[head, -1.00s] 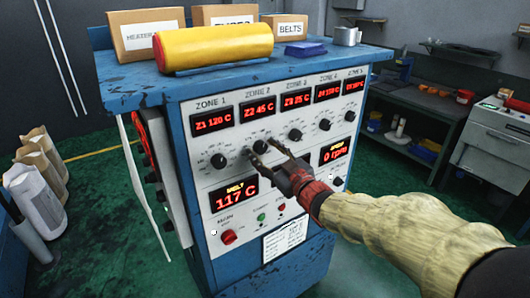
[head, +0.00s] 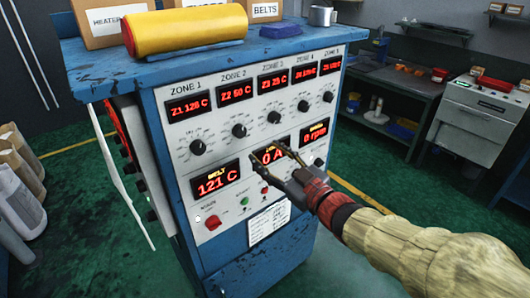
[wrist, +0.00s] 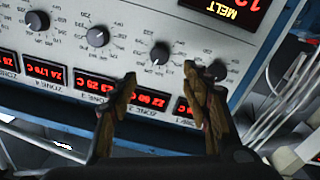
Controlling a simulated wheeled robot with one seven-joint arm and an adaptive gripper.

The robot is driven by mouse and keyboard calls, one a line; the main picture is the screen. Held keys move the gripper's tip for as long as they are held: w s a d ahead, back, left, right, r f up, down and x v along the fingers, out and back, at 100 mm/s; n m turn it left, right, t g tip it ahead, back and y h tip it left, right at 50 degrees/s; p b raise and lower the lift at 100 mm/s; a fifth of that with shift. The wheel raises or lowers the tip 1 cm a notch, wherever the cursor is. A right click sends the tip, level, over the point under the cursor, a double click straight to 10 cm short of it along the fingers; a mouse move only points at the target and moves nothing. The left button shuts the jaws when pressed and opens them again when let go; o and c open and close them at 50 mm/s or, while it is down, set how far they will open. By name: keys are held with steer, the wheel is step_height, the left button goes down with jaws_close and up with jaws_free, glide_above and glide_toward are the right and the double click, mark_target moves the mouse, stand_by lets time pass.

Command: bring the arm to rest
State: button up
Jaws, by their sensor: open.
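My gripper (head: 267,151) is open and empty. In the head view it overlaps the middle "0 A" readout, lower right of the ZONE 2 knob (head: 239,131). In the wrist view both fingers (wrist: 160,73) are apart, with the ZONE 2 knob (wrist: 160,52) seen beyond the gap between the tips. The fingers appear clear of all knobs. My arm reaches in from the lower right. The blue control cabinet (head: 262,275) stands in front, with lit red readouts; ZONE 1 (head: 188,107) reads about 128 C and MELT (head: 214,182) reads 121 C.
A yellow roll (head: 185,31), boxes (head: 103,20) and a metal cup (head: 322,16) sit on the cabinet top. Sacks (head: 20,185) stand at left. A workbench (head: 415,85) and a grey machine (head: 485,120) are at right. Green floor lies open between.

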steer(key=w+d+f+m+g+h, duration=0.1)
steer(key=d+f+m+g+h, duration=0.15)
steer(key=d+f+h, duration=0.5)
steer(key=s+d+f+m+g+h, duration=0.3)
steer(key=s+d+f+m, duration=0.1)
steer(key=s+d+f, duration=0.3)
steer(key=s+r+m+g, duration=0.2)
steer(key=s, duration=0.9)
steer(key=s+a+r+m+g, duration=0.1)
steer(key=s+r+g, duration=0.1)
steer(key=s, duration=0.9)
steer(key=shift+a+r+m+y, duration=0.15)
steer(key=shift+r+m+y, duration=0.2)
steer(key=shift+r+y, duration=0.1)
steer(key=shift+w, duration=0.1)
